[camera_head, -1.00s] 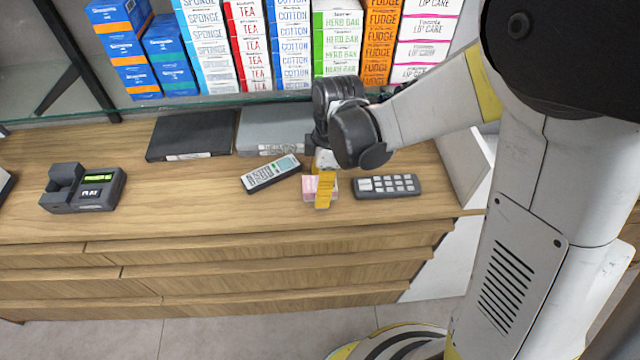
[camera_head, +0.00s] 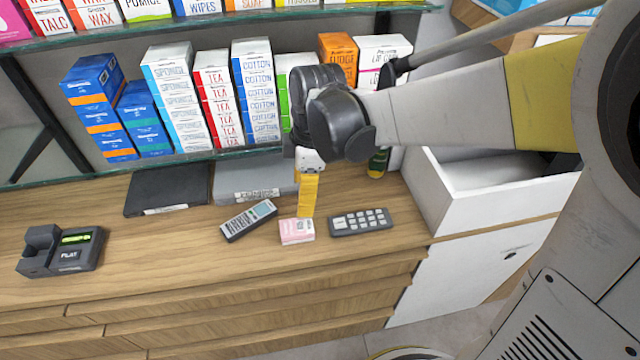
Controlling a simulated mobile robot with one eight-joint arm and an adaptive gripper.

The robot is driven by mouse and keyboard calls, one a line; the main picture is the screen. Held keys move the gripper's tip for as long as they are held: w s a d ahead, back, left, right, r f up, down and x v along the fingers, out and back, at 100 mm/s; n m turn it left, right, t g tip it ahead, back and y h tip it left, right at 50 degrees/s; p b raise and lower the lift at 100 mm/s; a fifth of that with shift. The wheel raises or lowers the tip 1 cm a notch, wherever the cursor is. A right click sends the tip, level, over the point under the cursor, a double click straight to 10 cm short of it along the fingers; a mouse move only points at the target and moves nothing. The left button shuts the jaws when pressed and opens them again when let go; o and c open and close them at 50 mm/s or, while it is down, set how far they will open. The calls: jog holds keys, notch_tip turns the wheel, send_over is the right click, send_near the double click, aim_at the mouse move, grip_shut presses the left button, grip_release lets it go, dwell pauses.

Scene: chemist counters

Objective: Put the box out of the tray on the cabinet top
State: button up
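A small pink and white box (camera_head: 297,231) lies on the wooden cabinet top (camera_head: 180,270), between a remote and a keypad. My gripper (camera_head: 306,212) points down just above and behind the box, its yellow finger part seen edge-on. Its tip appears apart from the box, though the depth is hard to judge. The finger gap is hidden, so I cannot see whether the fingers are open. A white open-topped tray-like bin (camera_head: 495,190) is at the right end of the counter; its inside is mostly hidden by my arm.
A remote (camera_head: 249,220) and dark keypad (camera_head: 360,222) flank the box. A card terminal (camera_head: 60,250) is at left. A black flat case (camera_head: 168,189) and grey one (camera_head: 255,178) lie behind. A dark bottle (camera_head: 378,163) stands near the bin. Glass shelves hold stacked boxes. The front left is clear.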

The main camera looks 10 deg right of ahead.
jog(key=s+d+r+m+t+h, duration=0.1)
jog(key=s+d+r+m+t, duration=0.5)
jog(key=s+d+m, duration=0.4)
jog(key=d+r+m, duration=0.1)
jog(key=m, duration=0.5)
jog(key=shift+s+d+r+m+t, duration=0.25)
jog(key=shift+s+m+t, duration=0.05)
jog(key=shift+m+t, duration=0.1)
